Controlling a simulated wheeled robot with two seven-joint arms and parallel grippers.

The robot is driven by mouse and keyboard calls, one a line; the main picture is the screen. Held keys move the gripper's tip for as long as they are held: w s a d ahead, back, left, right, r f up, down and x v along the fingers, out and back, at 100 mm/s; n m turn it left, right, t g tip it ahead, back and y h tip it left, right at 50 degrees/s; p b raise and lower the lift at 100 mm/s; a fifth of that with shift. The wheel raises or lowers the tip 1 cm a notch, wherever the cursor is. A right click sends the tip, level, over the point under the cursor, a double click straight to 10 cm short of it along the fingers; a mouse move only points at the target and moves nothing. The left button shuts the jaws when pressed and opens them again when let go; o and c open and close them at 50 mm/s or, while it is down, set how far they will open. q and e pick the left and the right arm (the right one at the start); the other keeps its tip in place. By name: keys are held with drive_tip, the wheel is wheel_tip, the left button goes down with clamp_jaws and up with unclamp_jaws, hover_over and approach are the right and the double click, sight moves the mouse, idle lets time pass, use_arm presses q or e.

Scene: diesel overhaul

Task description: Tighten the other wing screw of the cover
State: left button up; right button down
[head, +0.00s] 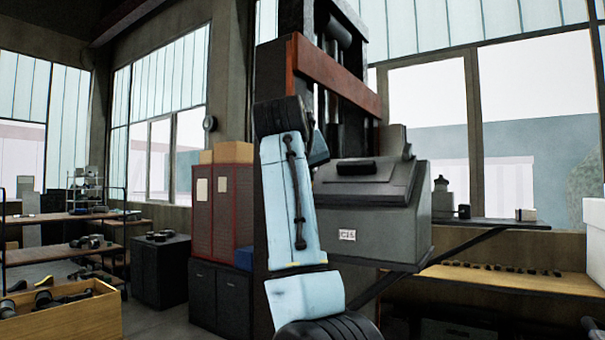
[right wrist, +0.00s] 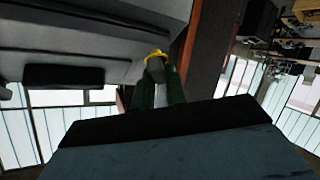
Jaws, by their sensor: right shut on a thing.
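The grey cabinet with a sloped cover (head: 365,178) is mounted by the dark column in the head view; the cover has a black handle (head: 355,168). The cover also shows in the right wrist view (right wrist: 100,50). My right gripper (right wrist: 157,72) is shut on a small yellow piece, seemingly the wing screw (right wrist: 155,55), by the cover's edge. The fingers hide part of it. In the head view my light-blue arm stands in front of the cabinet's left side, and the right gripper's fingertips are hidden. The other wing screw cannot be made out. My left gripper is not in view.
A red beam (head: 330,75) crosses the column above the cabinet. A shelf (head: 490,222) with small items adjoins it at right, above a wooden bench (head: 500,282). A red cabinet (head: 222,205) and a wooden crate (head: 70,318) stand at left, with open floor between.

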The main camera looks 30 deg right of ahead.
drive_tip(key=m+g+h+p, duration=0.1)
drive_tip(key=m+h+p, duration=0.1)
drive_tip(key=m, duration=0.2)
drive_tip(key=shift+r, duration=0.15)
drive_tip(key=shift+m+h+p, duration=0.3)
drive_tip(key=shift+g, duration=0.3)
drive_tip(key=shift+m+g+h+p, duration=0.3)
drive_tip(key=shift+m+h, duration=0.2)
drive_tip(key=shift+m, duration=0.5)
drive_tip(key=m+g+h, duration=0.1)
drive_tip(key=m+g, duration=0.1)
drive_tip(key=m, duration=0.2)
drive_tip(key=shift+f, duration=0.2)
